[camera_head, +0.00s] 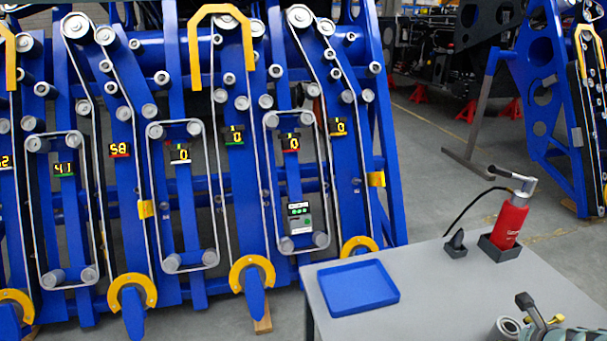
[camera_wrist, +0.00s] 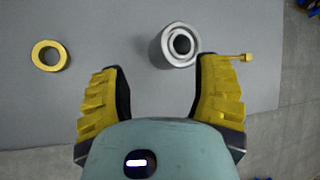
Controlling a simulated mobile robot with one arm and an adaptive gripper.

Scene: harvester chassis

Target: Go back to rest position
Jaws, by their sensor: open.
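My gripper (camera_wrist: 161,75) is open in the wrist view, with two yellow ribbed fingers spread apart and nothing between them. It is above the grey table (camera_wrist: 105,25). A silver hollow cylinder (camera_wrist: 168,54) stands beyond the fingertips, nearer the right one. A yellow ring (camera_wrist: 50,56) lies to the left. A yellow bolt (camera_wrist: 238,57) shows just right of the right finger, which hides part of it. In the head view my gripper is at the bottom right corner, partly cut off, beside the silver cylinder (camera_head: 507,327).
The table also bears a blue empty tray (camera_head: 351,288), a red bottle-like tool (camera_head: 510,220) in a dark holder and a small dark holder (camera_head: 456,244). A blue chassis (camera_head: 150,210) with rollers, belts and numbered displays stands behind at left. The table middle is clear.

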